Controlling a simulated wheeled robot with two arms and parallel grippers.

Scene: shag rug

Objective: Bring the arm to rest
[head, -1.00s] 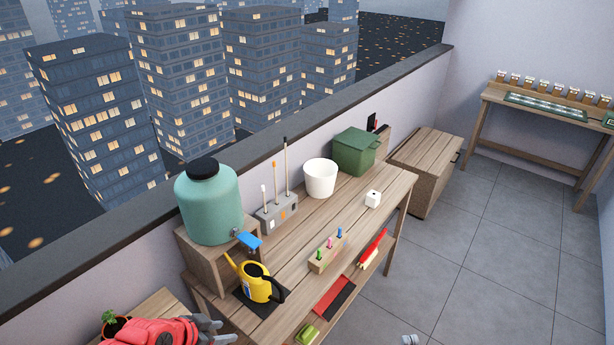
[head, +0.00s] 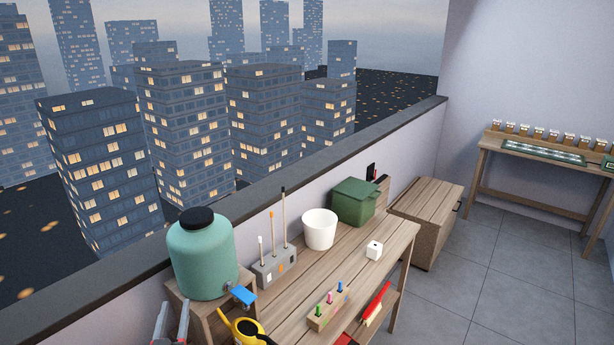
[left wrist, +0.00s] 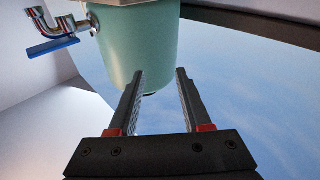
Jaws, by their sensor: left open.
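My left gripper (head: 172,322) shows at the bottom left of the head view, its two fingers pointing up. It is in front of the wooden stand under the teal water tank (head: 203,262). In the left wrist view the left gripper (left wrist: 160,82) is open, with nothing between its fingers. The teal tank (left wrist: 140,45) fills the space beyond the fingertips, with its tap (left wrist: 72,22) and blue lever (left wrist: 52,46) to the left. My right gripper is not in view.
The wooden bench (head: 290,318) holds a yellow watering can (head: 240,332), a tool holder (head: 273,268), a white pot (head: 319,230), a green bin (head: 354,202), a white cube (head: 374,250) and a block with coloured pegs (head: 328,308). A low wall (head: 300,195) runs behind. Floor (head: 510,260) is clear at right.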

